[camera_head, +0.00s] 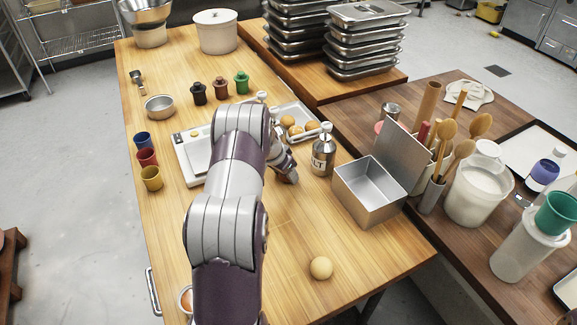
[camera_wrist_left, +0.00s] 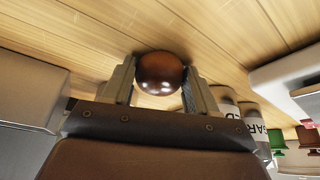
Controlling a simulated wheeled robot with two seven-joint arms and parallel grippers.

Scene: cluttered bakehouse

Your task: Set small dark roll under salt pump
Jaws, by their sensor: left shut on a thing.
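The small dark roll (camera_wrist_left: 161,73) is round, brown and glossy. It sits between the two fingers of my left gripper (camera_wrist_left: 160,85), which is shut on it, close to the wooden table surface. In the head view my left gripper (camera_head: 287,172) is just left of the salt pump, and the roll is hidden there behind my arm. My right gripper is not in view.
An open metal tin (camera_head: 368,197) stands right of the salt pump. A tray (camera_head: 298,112) with several rolls lies behind. A bottle labelled "GAR" (camera_wrist_left: 256,127) shows in the wrist view. A pale round roll (camera_head: 321,268) lies near the front edge. Coloured cups (camera_head: 151,178) stand at left.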

